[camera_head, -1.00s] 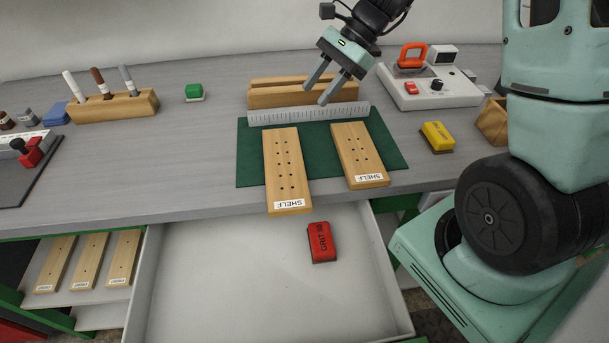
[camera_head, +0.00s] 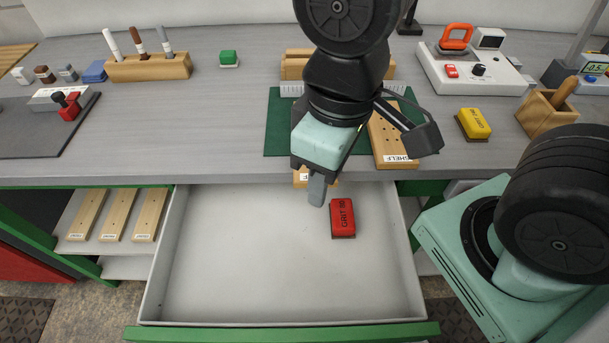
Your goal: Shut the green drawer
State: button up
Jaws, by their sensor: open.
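The green drawer (camera_head: 280,332) is pulled out below the bench, its green front facing me at the bottom of the view. Its grey tray (camera_head: 230,260) is open to view and holds a red sanding block (camera_head: 342,217) marked GRIT 80. My gripper (camera_head: 317,190) points down over the back part of the drawer, just left of the red block. Its jaws are open, though only one finger shows clearly. I cannot tell how high the fingertips are above the drawer floor. My arm hides part of the bench behind.
A shelf board (camera_head: 390,140) lies on the green mat (camera_head: 280,130); another is mostly hidden behind my gripper. The bench edge (camera_head: 120,176) runs above the drawer. A yellow block (camera_head: 473,124) lies to the right. Boards (camera_head: 118,216) rest on a lower shelf at left.

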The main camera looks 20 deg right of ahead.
aim_at(244, 261)
jog(key=u, duration=1.15)
jog(key=k+j+z, duration=0.1)
jog(key=k+j, duration=0.45)
jog(key=j, duration=0.15)
